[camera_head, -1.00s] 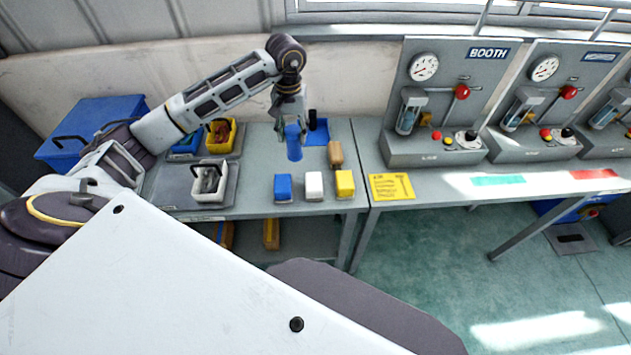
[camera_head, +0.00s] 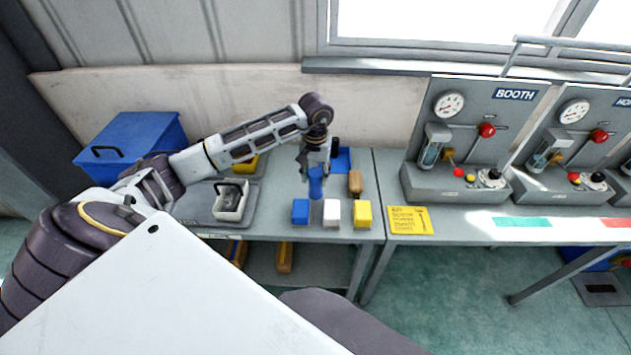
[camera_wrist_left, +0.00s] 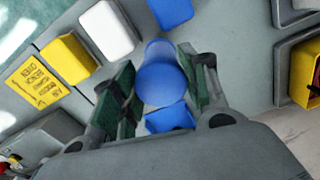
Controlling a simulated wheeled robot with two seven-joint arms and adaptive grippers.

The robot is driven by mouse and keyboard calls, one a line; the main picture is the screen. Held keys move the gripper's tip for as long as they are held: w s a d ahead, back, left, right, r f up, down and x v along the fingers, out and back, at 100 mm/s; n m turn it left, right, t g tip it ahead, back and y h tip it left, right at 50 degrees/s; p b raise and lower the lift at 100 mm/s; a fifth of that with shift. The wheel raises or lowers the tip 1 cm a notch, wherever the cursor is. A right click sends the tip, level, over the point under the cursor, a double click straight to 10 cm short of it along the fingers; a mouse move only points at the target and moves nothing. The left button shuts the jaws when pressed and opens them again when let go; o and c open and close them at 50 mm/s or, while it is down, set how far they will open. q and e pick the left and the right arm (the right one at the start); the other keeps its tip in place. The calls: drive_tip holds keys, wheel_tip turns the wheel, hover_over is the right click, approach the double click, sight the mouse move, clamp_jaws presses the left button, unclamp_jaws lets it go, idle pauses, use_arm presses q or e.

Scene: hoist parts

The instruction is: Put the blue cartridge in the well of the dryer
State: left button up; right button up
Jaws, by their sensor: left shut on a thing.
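The blue cartridge (camera_head: 316,184) is a blue cylinder, held roughly upright over the grey table behind the row of small blocks. My left gripper (camera_head: 315,168) is shut on it. In the left wrist view the cartridge (camera_wrist_left: 161,78) sits between the two green-padded fingers of my left gripper (camera_wrist_left: 160,95). Whether its lower end touches the table I cannot tell. To the right stands the grey BOOTH panel (camera_head: 470,125), with a gauge, a red knob and a clear tube unit (camera_head: 433,148). I cannot make out an open well there. My right gripper is not in view.
A blue block (camera_head: 300,211), a white block (camera_head: 331,212) and a yellow block (camera_head: 362,214) line the front edge. Trays (camera_head: 231,200) and a blue box (camera_head: 130,150) stand left. A yellow sign (camera_head: 410,220) lies right.

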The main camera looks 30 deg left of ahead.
use_arm(q)
drive_tip(key=shift+f, duration=0.1)
drive_tip(key=shift+f+p, duration=0.35)
drive_tip(key=shift+f, duration=1.45)
drive_tip(key=shift+f, duration=0.15)
drive_tip(key=o, duration=1.4)
